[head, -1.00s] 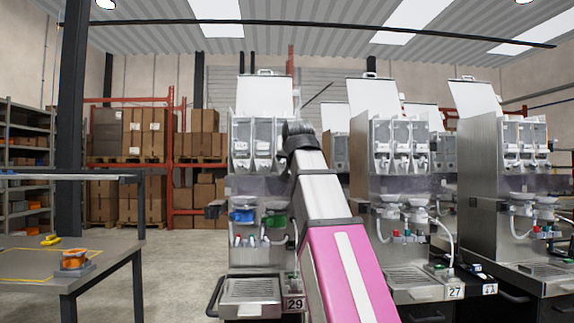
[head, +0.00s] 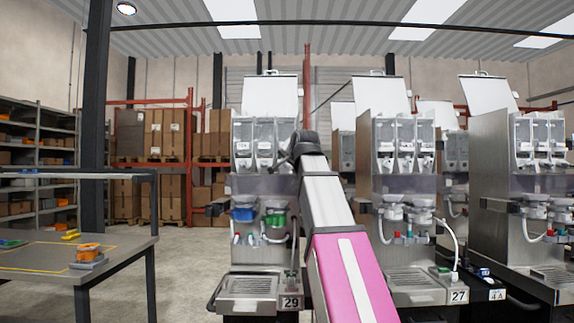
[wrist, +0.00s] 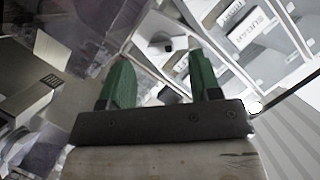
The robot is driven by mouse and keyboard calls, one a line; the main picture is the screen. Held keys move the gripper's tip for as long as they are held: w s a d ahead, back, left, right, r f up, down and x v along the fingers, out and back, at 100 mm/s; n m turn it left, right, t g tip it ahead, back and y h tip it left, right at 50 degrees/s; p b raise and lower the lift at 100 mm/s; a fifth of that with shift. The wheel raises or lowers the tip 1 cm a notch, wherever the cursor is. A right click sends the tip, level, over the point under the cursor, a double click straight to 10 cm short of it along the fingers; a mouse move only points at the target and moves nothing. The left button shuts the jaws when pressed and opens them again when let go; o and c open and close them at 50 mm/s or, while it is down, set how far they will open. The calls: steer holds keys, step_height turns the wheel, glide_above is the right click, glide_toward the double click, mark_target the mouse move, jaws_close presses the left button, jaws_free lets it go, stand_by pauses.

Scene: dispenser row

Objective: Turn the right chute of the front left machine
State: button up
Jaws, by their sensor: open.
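The front left machine (head: 250,255), marked 29, stands at the middle of the head view. Its clear-fronted canisters (head: 243,145) sit in a row near the top, and the right part of the row is hidden behind my arm. In the wrist view the green fingers of my gripper (wrist: 160,72) are apart, with nothing held between them. A white canister front with a dark round part (wrist: 163,43) shows just beyond the fingertips. I cannot tell whether this is the right chute. In the head view the fingertips are hidden behind my wrist.
Blue and green funnels (head: 243,214) sit below the canisters, above a drip tray (head: 248,284). Machine 27 (head: 400,240) stands close on the right, with another machine (head: 490,190) beyond it. A grey table (head: 110,257) is at left, with open floor between.

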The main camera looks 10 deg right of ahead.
mark_target(286, 163)
steer(key=shift+x, duration=1.55)
steer(key=c, duration=0.9)
